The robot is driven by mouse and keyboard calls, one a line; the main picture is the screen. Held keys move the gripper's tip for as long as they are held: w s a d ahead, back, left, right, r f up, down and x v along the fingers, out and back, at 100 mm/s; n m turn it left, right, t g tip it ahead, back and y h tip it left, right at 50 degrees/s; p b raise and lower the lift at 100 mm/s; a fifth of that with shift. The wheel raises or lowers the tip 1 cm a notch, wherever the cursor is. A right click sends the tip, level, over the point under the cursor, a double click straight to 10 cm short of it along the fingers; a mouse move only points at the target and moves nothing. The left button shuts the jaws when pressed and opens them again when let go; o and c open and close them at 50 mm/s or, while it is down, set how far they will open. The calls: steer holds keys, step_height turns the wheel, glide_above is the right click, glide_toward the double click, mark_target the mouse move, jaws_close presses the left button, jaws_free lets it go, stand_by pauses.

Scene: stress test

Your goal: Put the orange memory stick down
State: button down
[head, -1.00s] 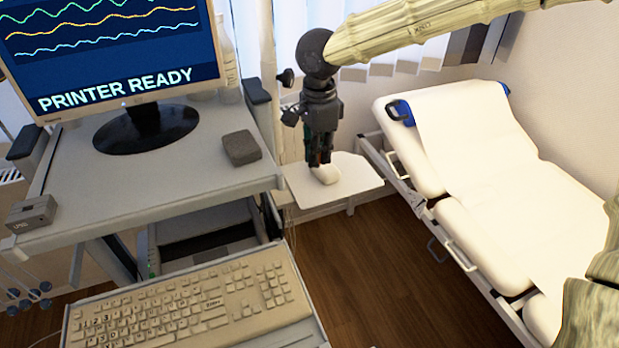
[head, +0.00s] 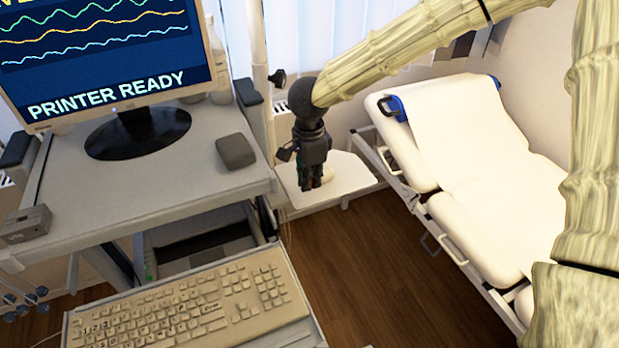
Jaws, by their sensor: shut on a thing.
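My gripper (head: 314,185) points down over the small white side table (head: 348,172), between the monitor cart and the couch. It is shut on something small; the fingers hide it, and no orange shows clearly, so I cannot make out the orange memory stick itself. The fingertips look low, close to the table top, but I cannot tell whether they or the held thing touch it.
The grey cart (head: 180,190) at left carries a monitor (head: 110,60), a dark grey block (head: 236,151) and a small grey box (head: 27,223). A keyboard (head: 190,305) is in front. A padded couch (head: 480,170) stands right. A pole (head: 258,80) rises behind the cart.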

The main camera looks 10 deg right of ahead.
steer(key=shift+w+a+f, duration=0.1)
steer(key=shift+w+f, duration=0.2)
steer(key=shift+f, duration=0.2)
steer(key=shift+s, duration=0.25)
steer(key=shift+w+f, duration=0.1)
steer(key=shift+f, duration=0.3)
steer(key=shift+f+p, duration=0.1)
steer(key=shift+p, duration=0.2)
steer(key=c, duration=1.6)
jaws_free()
steer(key=shift+o, duration=0.2)
step_height(320, 180, up, 13)
steer(key=shift+r+b, duration=0.15)
steer(key=shift+b, duration=1.1)
